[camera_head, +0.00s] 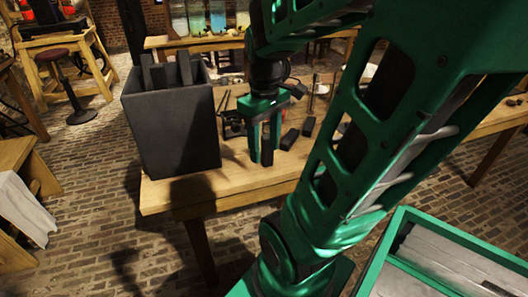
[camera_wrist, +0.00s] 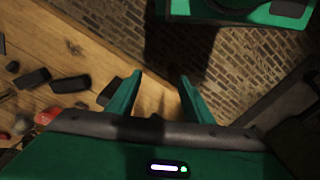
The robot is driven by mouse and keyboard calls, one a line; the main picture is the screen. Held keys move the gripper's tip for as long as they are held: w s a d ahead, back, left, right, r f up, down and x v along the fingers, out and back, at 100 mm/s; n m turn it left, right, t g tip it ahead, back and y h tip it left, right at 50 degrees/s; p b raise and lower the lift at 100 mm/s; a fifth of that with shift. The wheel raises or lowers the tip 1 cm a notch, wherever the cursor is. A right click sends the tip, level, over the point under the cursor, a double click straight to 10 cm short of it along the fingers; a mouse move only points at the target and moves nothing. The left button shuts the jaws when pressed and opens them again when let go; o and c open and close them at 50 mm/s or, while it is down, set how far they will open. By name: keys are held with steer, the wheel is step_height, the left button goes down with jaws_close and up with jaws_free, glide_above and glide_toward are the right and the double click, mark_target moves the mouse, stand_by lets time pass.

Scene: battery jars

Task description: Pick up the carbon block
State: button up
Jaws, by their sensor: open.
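Several small dark blocks lie on the wooden table. One block (camera_head: 289,139) is just right of my gripper (camera_head: 264,155), and another block (camera_head: 308,126) lies a little further right. In the wrist view, dark blocks (camera_wrist: 70,84) and (camera_wrist: 31,77) lie left of my gripper (camera_wrist: 160,77). One more block (camera_wrist: 108,91) is close beside the left finger, partly hidden. My gripper points down near the table's front edge, with its fingers apart and nothing between them. I cannot tell which block is the carbon block.
A tall dark square jar (camera_head: 180,135) with dark slabs inside stands on the table (camera_head: 240,185), left of my gripper. A green-rimmed tray (camera_head: 450,232) with grey pieces is at lower right. Brick floor (camera_head: 110,215) lies beyond the table's front edge.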

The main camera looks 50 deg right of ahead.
mark_target(267, 149)
steer(key=w+d+n, duration=0.2)
steer(key=d+n, duration=0.2)
steer(key=w+d+f+n, duration=0.1)
steer(key=w+d+n, duration=0.2)
steer(key=d+n, duration=0.1)
steer(key=w+d+f+n, duration=0.1)
steer(key=w+d+n, duration=0.2)
steer(key=d+n, duration=0.1)
steer(key=shift+w+d+f, duration=0.15)
steer(key=shift+w+d, duration=0.05)
steer(key=shift+d, duration=0.15)
steer(key=shift+w+d+f+n, duration=0.15)
steer(key=shift+d+n, duration=0.15)
steer(key=shift+n, duration=0.1)
steer(key=shift+d+f, duration=0.15)
steer(key=shift+f, duration=0.05)
step_height(267, 149, down, 5)
steer(key=shift+w+f, duration=0.1)
steer(key=shift+f, duration=0.1)
steer(key=f, duration=0.2)
steer(key=a+f, duration=0.1)
steer(key=f, duration=0.1)
steer(key=shift+a, duration=0.1)
steer(key=shift+f, duration=0.55)
jaws_close()
